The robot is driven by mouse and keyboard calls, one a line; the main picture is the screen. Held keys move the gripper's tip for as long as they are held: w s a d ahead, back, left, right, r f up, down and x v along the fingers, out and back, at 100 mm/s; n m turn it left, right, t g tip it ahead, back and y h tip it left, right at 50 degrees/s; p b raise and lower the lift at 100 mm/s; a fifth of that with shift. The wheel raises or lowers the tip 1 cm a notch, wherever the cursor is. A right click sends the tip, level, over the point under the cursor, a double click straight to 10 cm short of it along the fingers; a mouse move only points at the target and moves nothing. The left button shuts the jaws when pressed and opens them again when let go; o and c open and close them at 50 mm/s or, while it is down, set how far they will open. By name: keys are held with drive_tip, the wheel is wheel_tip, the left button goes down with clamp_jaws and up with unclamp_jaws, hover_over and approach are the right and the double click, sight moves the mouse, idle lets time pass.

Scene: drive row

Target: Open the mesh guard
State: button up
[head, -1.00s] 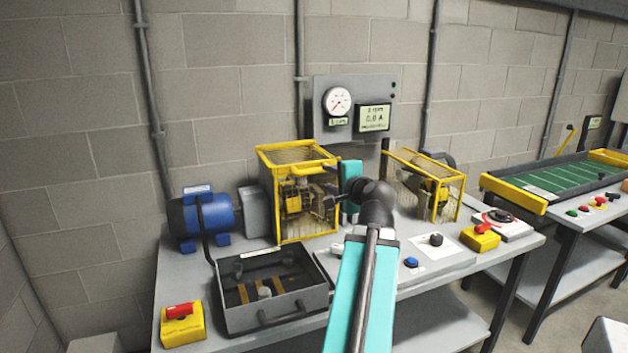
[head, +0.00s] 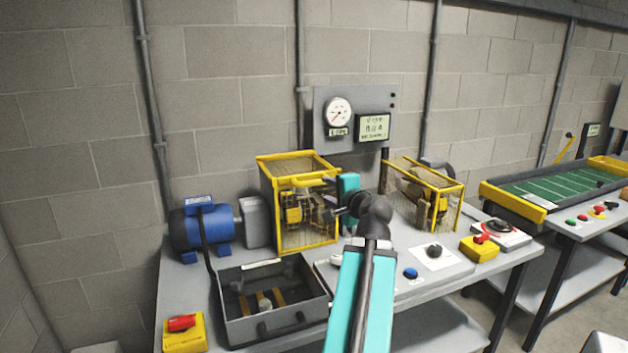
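A yellow-framed mesh guard (head: 300,205) stands at the back middle of the bench in the head view and appears closed, with yellow machine parts showing through its mesh. A second yellow-framed mesh guard (head: 424,192) stands to the right, behind my arm. I cannot tell which of the two the task means. My gripper (head: 333,209) is at the right front edge of the left guard, partly covered by my own wrist. I cannot tell whether it touches the frame, or whether its fingers are open or shut.
A blue motor (head: 200,228) and a grey open-topped box (head: 270,303) are on the left. A gauge panel (head: 352,115) is on the wall behind. Red-topped yellow switch boxes stand at front left (head: 184,332) and right (head: 479,247). A blue button (head: 411,273) and black knob (head: 433,251) lie right of my arm.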

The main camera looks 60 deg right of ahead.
sight(314, 184)
drive_tip(key=shift+p+x, duration=0.75)
drive_tip(key=shift+p, duration=1.7)
drive_tip(key=shift+p+x, duration=1.15)
drive_tip(key=shift+x, duration=4.5)
clamp_jaws()
